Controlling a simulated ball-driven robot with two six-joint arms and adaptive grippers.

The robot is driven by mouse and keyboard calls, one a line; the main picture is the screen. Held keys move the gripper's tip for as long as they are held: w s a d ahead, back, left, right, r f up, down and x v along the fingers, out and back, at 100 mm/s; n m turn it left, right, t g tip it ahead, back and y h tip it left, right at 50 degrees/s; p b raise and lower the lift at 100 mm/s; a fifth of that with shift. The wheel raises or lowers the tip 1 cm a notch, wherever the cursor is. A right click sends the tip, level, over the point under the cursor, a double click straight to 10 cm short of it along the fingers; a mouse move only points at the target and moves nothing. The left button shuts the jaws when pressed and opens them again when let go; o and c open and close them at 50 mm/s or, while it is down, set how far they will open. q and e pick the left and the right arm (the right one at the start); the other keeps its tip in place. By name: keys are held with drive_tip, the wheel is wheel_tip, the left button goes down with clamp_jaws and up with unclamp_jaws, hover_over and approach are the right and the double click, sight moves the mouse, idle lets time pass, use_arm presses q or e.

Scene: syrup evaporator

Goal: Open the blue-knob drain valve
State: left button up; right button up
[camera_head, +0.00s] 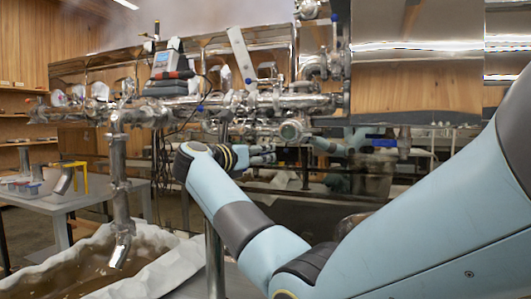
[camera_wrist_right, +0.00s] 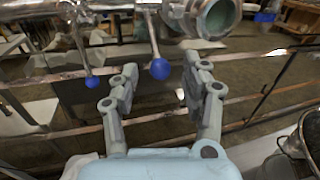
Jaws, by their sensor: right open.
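My right gripper (camera_head: 262,155) is in the middle of the head view, in front of and just below the steel pipework, partly hidden by my wrist. In the right wrist view, its two grey fingers (camera_wrist_right: 161,68) are spread and empty. A blue knob (camera_wrist_right: 160,69) on a thin metal lever hanging from the pipe shows in the gap between the fingertips. It is not gripped, and its exact depth from the fingers is unclear. A second blue knob (camera_wrist_right: 92,82) hangs left of the fingers. Which knob belongs to the drain valve is not clear. My left gripper is not in view.
An open round pipe end (camera_wrist_right: 218,18) lies just above the right finger. A steel downspout (camera_head: 118,185) hangs over a lined trough (camera_head: 60,262) of brown liquid at left. A grey table (camera_head: 60,202) stands behind it. Metal rails cross below the pipework.

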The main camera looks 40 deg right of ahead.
sight(271, 141)
drive_tip(key=shift+x, duration=1.5)
clamp_jaws()
